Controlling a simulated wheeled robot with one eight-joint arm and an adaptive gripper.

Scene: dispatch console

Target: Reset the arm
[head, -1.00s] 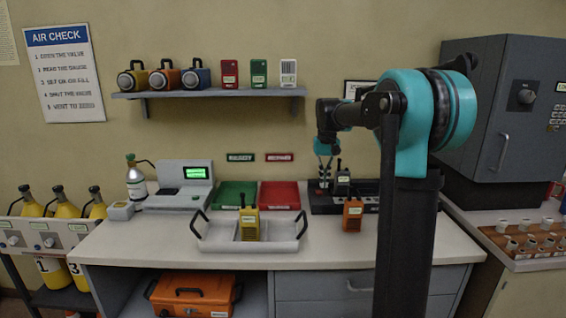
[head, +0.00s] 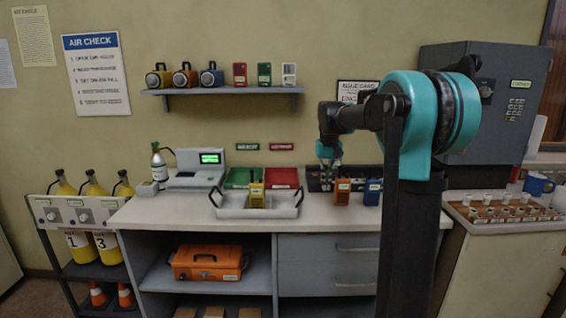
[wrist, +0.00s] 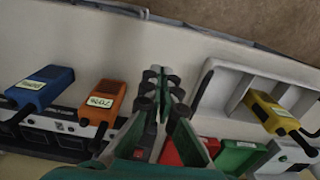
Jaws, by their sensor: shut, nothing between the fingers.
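My arm ends in a teal gripper (head: 329,165), pointing down above the back of the counter by the dark charger strip (head: 314,180). In the wrist view my gripper (wrist: 164,82) is shut and empty, over bare counter. An orange radio (head: 342,191) and a blue radio (head: 372,192) stand on the counter to the right of my gripper in the head view. They also show in the wrist view, orange (wrist: 99,102) and blue (wrist: 40,87), apart from the fingers. A yellow radio (head: 257,194) stands in the white tray (head: 230,212).
Green (head: 236,177) and red (head: 283,177) trays lie behind the white tray. A shelf (head: 222,90) holds several devices above. A grey cabinet (head: 470,140) stands right of my arm. An orange case (head: 207,263) sits under the counter.

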